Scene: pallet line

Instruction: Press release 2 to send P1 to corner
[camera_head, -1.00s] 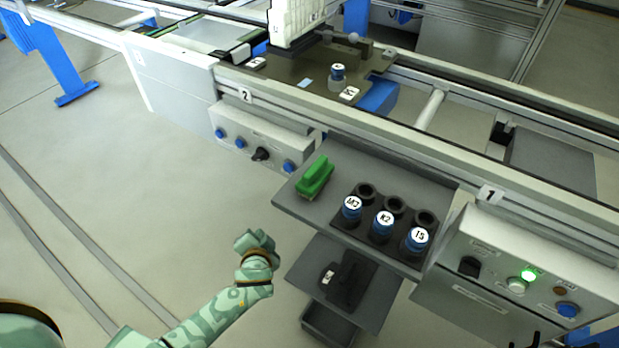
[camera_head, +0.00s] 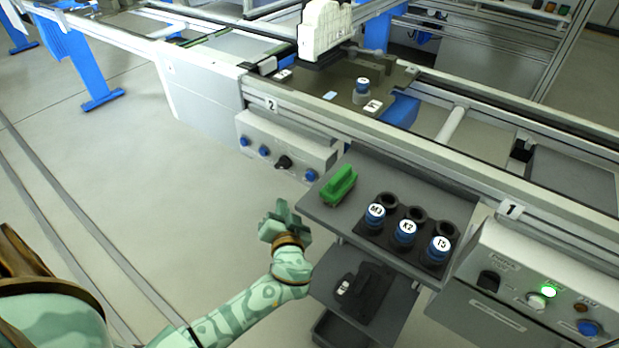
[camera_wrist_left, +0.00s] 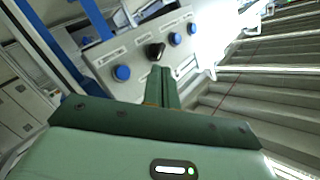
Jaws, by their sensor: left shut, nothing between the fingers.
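The station 2 button box (camera_head: 285,147) hangs below the conveyor rail under the "2" label (camera_head: 271,104). It carries several blue buttons, such as the far-left one (camera_head: 244,140), and a black rotary knob (camera_head: 284,162). Which button is release 2 I cannot read. My left gripper (camera_head: 279,212) is shut and empty, in front of and below the box, apart from it. In the left wrist view the shut fingers (camera_wrist_left: 163,82) point toward the box (camera_wrist_left: 140,57) near the black knob (camera_wrist_left: 155,52). A pallet (camera_head: 345,92) sits on the line; its name is not legible. My right gripper is not in view.
A lower shelf (camera_head: 392,310) is beneath. The station 1 panel (camera_head: 500,262) has a lit green button.

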